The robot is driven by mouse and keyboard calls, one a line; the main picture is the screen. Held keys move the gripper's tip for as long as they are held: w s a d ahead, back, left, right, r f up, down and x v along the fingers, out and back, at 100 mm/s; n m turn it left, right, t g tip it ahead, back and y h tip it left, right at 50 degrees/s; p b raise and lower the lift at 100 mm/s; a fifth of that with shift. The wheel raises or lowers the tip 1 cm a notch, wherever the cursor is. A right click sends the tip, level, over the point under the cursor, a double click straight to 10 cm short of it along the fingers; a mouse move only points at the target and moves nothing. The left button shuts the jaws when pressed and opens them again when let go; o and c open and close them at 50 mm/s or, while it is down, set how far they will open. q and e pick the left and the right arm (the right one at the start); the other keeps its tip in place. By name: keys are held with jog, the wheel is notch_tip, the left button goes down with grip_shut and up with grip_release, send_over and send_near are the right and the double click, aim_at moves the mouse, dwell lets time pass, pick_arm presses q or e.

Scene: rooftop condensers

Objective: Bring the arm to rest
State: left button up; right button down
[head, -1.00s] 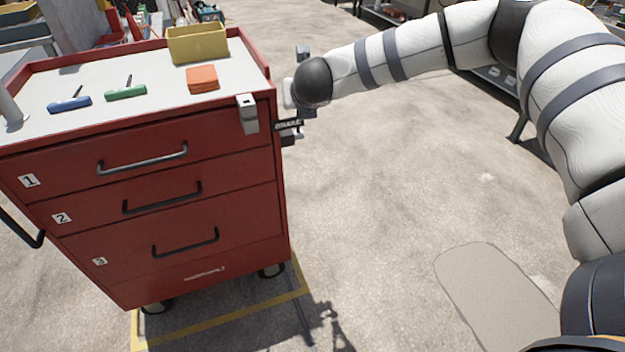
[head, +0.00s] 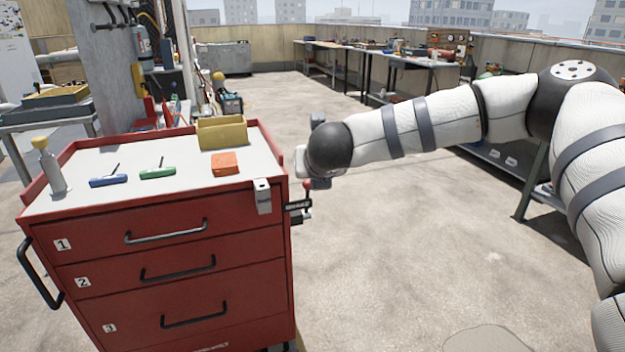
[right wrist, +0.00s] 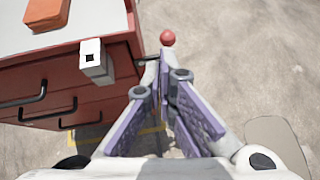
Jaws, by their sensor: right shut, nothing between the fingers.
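My right arm (head: 440,118) reaches in from the right in the head view, its wrist beside the right side of the red tool cart (head: 180,263). My right gripper (right wrist: 166,78) shows in the right wrist view, with its purple-padded fingers closed together at the tips and nothing held. A lever with a red ball knob (right wrist: 167,38) stands just beyond the fingertips; I cannot tell whether they touch it. In the head view the wrist hides most of the gripper. My left gripper is in neither view.
On the cart top are a yellow bin (head: 222,134), an orange block (head: 224,164), a blue tool (head: 108,181), a green tool (head: 158,173) and a bottle (head: 52,171). A grey box (head: 262,197) hangs on the cart's corner. Workbenches (head: 380,52) line the back; the middle floor is open.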

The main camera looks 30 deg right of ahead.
dwell(0.5)
jog(key=s+a+f+n+g+y, duration=0.2)
jog(key=s+a+f+n, duration=0.55)
jog(key=f+n, duration=0.3)
jog(key=s+a+f+n+g+y, duration=0.1)
jog(key=s+a+f+n+y, duration=0.1)
jog(key=s+a+f+n, duration=0.65)
jog(key=s+d+f+n+g, duration=0.1)
jog(key=s+f+n+g, duration=0.1)
jog(key=s+f+n, duration=0.4)
jog(key=s+f+n+g, duration=0.2)
jog(key=s+n, duration=0.1)
jog(key=s, duration=0.5)
jog(key=s+d+f+n+g, duration=0.1)
jog(key=s+f+n+g, duration=0.1)
jog(key=s+f+n, duration=0.45)
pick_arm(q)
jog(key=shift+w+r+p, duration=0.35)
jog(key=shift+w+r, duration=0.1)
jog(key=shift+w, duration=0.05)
pick_arm(e)
jog(key=s+d+r+n+g, duration=0.1)
jog(key=s+n, duration=0.2)
jog(key=s, duration=0.4)
jog(key=s+d+r+n+g, duration=0.1)
jog(key=s+n+g, duration=0.1)
jog(key=s, duration=0.5)
jog(key=shift+s+d+r+n+g, duration=0.15)
jog(key=shift+d+r+n+g, duration=0.15)
jog(key=shift+n, duration=0.25)
